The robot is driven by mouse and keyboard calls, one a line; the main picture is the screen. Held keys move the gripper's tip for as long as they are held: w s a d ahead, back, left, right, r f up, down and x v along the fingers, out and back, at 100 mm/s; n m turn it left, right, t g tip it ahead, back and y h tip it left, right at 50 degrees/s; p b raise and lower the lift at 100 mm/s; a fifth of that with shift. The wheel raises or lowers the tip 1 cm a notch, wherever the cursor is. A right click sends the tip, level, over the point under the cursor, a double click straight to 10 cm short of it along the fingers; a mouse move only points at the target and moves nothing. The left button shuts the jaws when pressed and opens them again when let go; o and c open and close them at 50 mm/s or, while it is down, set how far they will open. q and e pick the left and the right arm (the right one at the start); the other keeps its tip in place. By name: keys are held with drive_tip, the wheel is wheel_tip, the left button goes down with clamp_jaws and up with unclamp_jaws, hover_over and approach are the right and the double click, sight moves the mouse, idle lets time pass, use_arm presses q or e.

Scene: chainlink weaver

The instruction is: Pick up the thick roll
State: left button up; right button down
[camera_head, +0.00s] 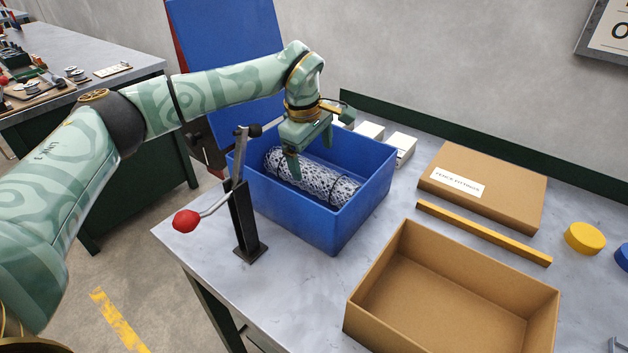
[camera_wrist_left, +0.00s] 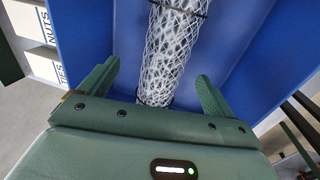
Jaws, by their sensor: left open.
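The thick roll (camera_head: 316,183) is a grey-white rolled chain-link mesh with dark bands, lying in the blue bin (camera_head: 306,226). My left gripper (camera_head: 311,158) is over the bin, above the roll, with its fingers pointing down. In the left wrist view the roll (camera_wrist_left: 172,50) runs between and beyond the two open fingers of the left gripper (camera_wrist_left: 155,92). The fingers stand apart on either side of it, and I cannot tell whether either touches it. Part of the roll is hidden behind the gripper. My right gripper is not in view.
A crank with a red knob (camera_head: 186,221) stands on a black post beside the bin. An open cardboard box (camera_head: 376,305), a yellow bar (camera_head: 484,233), a closed carton (camera_head: 500,184) and a yellow disc (camera_head: 585,238) are to the right. White boxes (camera_head: 402,148) stand behind the bin.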

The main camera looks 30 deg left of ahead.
sight(310, 167)
use_arm(q)
drive_tip(key=f+b, duration=0.2)
drive_tip(key=f, duration=0.3)
drive_tip(key=shift+a, duration=0.2)
drive_tip(key=shift+w+f+b, duration=0.2)
drive_tip(key=shift+f+b, duration=0.1)
drive_tip(key=shift+r, duration=0.2)
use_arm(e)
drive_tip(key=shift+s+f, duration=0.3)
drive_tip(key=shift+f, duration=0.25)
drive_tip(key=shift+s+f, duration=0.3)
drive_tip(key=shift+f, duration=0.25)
use_arm(q)
drive_tip(key=c, duration=1.4)
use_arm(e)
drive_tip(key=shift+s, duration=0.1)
use_arm(q)
drive_tip(key=shift+o, duration=0.2)
